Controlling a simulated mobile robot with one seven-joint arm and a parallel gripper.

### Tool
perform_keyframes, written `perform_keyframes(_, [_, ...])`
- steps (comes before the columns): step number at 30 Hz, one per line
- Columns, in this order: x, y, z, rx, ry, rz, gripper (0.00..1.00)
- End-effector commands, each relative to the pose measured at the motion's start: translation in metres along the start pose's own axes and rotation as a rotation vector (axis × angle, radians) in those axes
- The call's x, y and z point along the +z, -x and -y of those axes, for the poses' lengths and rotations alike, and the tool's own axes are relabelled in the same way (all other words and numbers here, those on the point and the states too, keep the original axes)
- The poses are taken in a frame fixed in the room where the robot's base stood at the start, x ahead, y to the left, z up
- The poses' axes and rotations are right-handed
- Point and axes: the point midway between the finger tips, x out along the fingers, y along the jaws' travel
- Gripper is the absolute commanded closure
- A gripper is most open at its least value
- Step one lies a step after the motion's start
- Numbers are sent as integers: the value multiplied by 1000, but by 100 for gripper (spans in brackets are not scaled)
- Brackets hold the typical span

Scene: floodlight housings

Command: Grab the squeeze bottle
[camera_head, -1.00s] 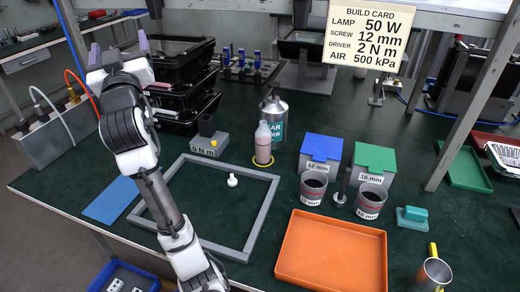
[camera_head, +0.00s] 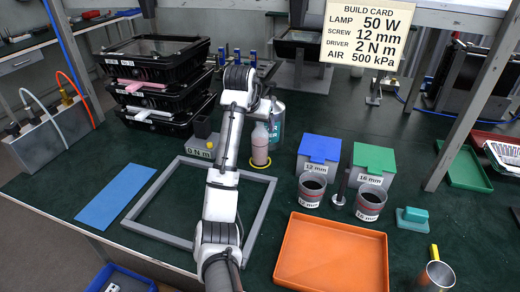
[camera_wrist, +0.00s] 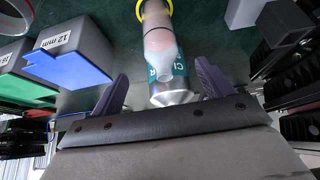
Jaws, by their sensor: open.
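The squeeze bottle (camera_head: 260,150) stands upright on the green bench, pinkish with a paler top, its base at a yellow ring (camera_head: 273,179). My arm passes just left of it in the head view, and my gripper cannot be made out there. In the wrist view the two purple fingers of my gripper (camera_wrist: 163,88) are spread and empty. The bottle (camera_wrist: 160,38) shows beyond the fingertips, roughly in line with the gap, its narrow top towards me. I see no finger touching it.
A silver can (camera_head: 280,125) with a teal label stands close behind the bottle. Bins with blue (camera_head: 320,147) and green (camera_head: 374,158) lids and two dark cups stand to the right. Black housings (camera_head: 160,85) are stacked to the left. A grey frame (camera_head: 150,190) lies in front.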

Motion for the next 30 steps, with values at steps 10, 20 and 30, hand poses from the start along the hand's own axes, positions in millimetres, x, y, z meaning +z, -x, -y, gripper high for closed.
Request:
perform_keyframes(10, [0,-37,0,0,0,-1,21])
perform_keyframes(20, [5,-81,1,0,1,0,21])
perform_keyframes(30, [5,-87,1,0,0,-3,25])
